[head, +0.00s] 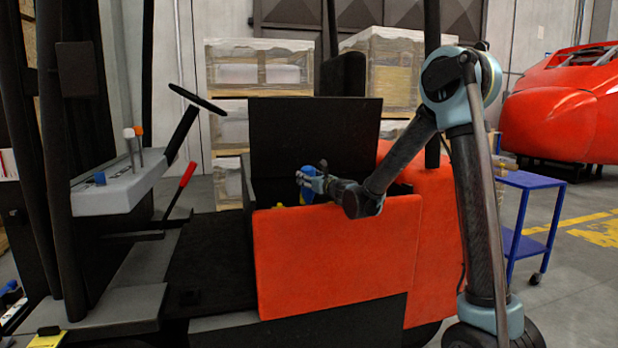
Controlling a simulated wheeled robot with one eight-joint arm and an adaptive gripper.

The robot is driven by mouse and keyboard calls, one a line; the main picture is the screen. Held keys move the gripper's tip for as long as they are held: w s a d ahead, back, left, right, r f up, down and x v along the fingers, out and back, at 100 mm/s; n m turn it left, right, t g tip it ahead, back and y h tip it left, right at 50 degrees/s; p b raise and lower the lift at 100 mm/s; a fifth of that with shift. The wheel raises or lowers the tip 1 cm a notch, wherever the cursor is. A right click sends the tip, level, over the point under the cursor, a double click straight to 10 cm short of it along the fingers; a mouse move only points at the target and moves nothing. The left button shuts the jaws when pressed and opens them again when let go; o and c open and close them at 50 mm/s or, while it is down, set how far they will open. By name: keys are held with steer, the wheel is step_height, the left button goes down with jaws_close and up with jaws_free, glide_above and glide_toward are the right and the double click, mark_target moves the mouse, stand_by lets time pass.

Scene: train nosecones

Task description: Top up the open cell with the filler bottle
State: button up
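My gripper (318,184) reaches from the right over the open battery compartment of the orange and black forklift. It appears shut on a small blue bottle (305,172), likely the filler bottle, held at about the height of the compartment's front wall. The bottle's lower end and its spout are too small or hidden to make out. A bit of yellow (279,205) shows low in the compartment, left of the bottle. The open cell is hidden behind the orange side panel (335,255).
The raised black lid (315,137) stands behind my gripper. The steering wheel (197,99) and a red lever (180,190) are to the left. A blue cart (535,181) stands at right. Wrapped pallets (259,66) are behind. Open floor (575,285) lies at lower right.

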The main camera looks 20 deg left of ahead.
steer(key=shift+f, duration=1.15)
steer(key=shift+s+d+f, duration=0.1)
steer(key=shift+d, duration=0.05)
stand_by(1.3)
steer(key=shift+r, duration=7.5)
